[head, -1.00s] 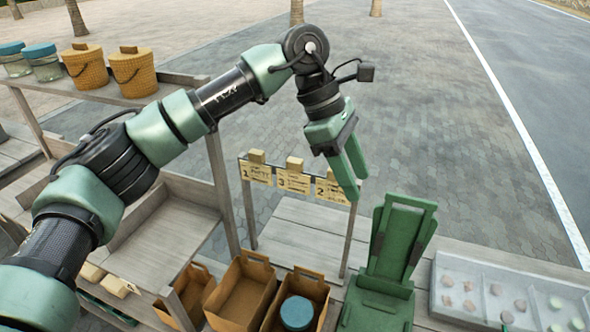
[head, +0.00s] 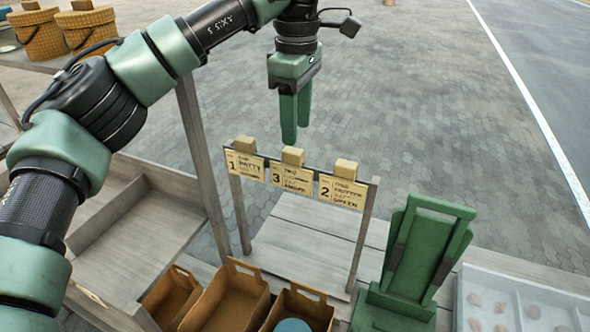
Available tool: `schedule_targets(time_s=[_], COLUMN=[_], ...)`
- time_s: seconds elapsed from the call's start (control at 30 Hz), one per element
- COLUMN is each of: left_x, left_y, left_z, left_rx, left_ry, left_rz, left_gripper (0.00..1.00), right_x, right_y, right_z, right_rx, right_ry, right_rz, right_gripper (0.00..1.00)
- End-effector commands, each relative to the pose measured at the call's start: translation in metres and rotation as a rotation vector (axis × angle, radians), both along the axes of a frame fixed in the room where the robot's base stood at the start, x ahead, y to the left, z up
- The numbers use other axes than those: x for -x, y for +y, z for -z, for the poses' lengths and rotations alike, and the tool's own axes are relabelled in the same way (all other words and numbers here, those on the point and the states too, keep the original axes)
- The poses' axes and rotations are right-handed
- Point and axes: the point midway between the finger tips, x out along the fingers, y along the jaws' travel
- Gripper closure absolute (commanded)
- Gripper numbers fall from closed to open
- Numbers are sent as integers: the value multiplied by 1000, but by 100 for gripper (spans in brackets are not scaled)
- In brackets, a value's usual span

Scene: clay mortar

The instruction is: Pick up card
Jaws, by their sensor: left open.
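Three yellow cards with black print hang side by side on a wooden rack: card 1 (head: 245,167), card 3 (head: 291,179) and card 2 (head: 342,192). Each has a pale wooden block at its top edge. My left gripper (head: 296,130) is open and empty, with its green fingers pointing down. In the picture it is just above the block (head: 292,156) of card 3, apart from it. The fingers are seen nearly edge-on, so the gap between them is hard to see. My right gripper is out of view.
Brown open boxes (head: 228,303) stand in front of the rack, one holding a blue-lidded thing (head: 292,326). A green stand (head: 412,265) is at the right, beside a grey tray (head: 530,295) with small pieces. Yellow baskets (head: 90,27) sit on the left shelf.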

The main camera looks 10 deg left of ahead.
Motion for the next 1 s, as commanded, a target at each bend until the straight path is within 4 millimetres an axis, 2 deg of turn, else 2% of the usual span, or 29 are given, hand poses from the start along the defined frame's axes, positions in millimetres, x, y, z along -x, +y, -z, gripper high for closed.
schedule_targets(time_s=[0.03, 0.13, 0.43, 0.53, 0.7, 0.97, 1.0], left_x=[0, 0, 4, 8, 7, 7, 7], left_y=[0, 1, 5, 8, 7, 7, 7], left_z=[8, 13, 44, 59, 80, 85, 85], left_rx=[0, -1, -2, -1, 1, 0, 0], left_ry=[0, 2, 3, 5, 1, -1, -1], left_rz=[-1, -1, -1, 1, -2, -2, -2], left_gripper=[52, 52, 52, 52, 52, 52, 60], right_x=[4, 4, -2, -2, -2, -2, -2], right_y=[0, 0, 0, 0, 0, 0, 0], right_z=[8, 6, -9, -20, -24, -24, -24], right_rx=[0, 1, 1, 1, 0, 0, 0], right_ry=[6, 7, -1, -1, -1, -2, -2], right_rz=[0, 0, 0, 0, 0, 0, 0], right_gripper=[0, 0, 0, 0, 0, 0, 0])
